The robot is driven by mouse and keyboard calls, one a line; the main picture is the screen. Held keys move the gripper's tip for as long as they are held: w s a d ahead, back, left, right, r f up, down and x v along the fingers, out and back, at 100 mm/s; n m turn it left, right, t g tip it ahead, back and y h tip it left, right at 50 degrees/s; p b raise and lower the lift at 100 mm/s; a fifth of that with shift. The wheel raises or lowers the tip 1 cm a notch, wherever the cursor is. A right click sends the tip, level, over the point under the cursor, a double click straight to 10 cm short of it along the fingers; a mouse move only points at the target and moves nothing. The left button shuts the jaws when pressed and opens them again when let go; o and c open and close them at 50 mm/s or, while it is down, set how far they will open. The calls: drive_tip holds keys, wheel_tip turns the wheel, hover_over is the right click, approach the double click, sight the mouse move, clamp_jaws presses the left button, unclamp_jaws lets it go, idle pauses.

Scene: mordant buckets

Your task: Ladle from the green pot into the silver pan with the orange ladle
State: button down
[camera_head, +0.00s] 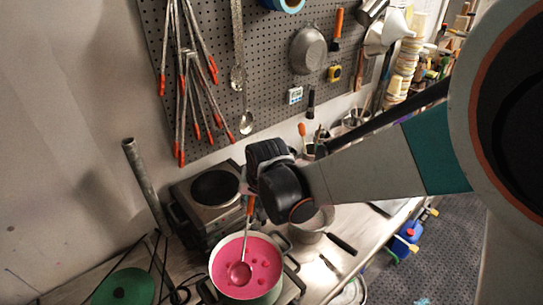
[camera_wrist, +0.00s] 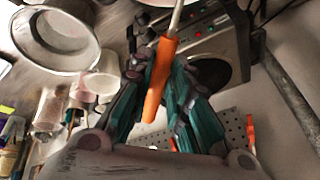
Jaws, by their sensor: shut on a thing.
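The green pot (camera_head: 216,282) stands at the bottom middle of the head view, full of pink liquid with several darker lumps. The orange ladle (camera_head: 249,209) hangs down from my gripper (camera_head: 262,188), and its bowl is at the liquid in the pot. In the wrist view my gripper (camera_wrist: 165,100) is shut on the orange handle (camera_wrist: 160,75). The silver pan (camera_head: 312,228) stands to the right of the pot, partly hidden behind my gripper and arm. It also shows in the wrist view (camera_wrist: 82,67) at the upper left.
A hot plate (camera_head: 214,189) stands behind the pot, near a metal pipe (camera_head: 147,185). A round green lid (camera_head: 124,288) lies at the lower left. A pegboard (camera_head: 262,60) with hanging tongs and ladles rises behind. A dark handle (camera_head: 341,244) lies right of the pan.

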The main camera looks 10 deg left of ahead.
wheel_tip(320, 180, down, 10)
drive_tip(key=b, duration=0.7)
drive_tip(key=shift+r+b, duration=0.15)
drive_tip(key=shift+b, duration=0.2)
drive_tip(key=shift+r, duration=0.15)
idle(0.7)
drive_tip(key=shift+r+p, duration=2.7)
drive_tip(key=shift+r, duration=1.75)
drive_tip(key=shift+r+g+p, duration=0.55)
drive_tip(key=shift+r+g, duration=0.1)
drive_tip(key=shift+g, duration=0.05)
drive_tip(key=shift+r+g, duration=0.35)
drive_tip(key=shift+g, duration=0.25)
drive_tip(key=shift+d, duration=0.1)
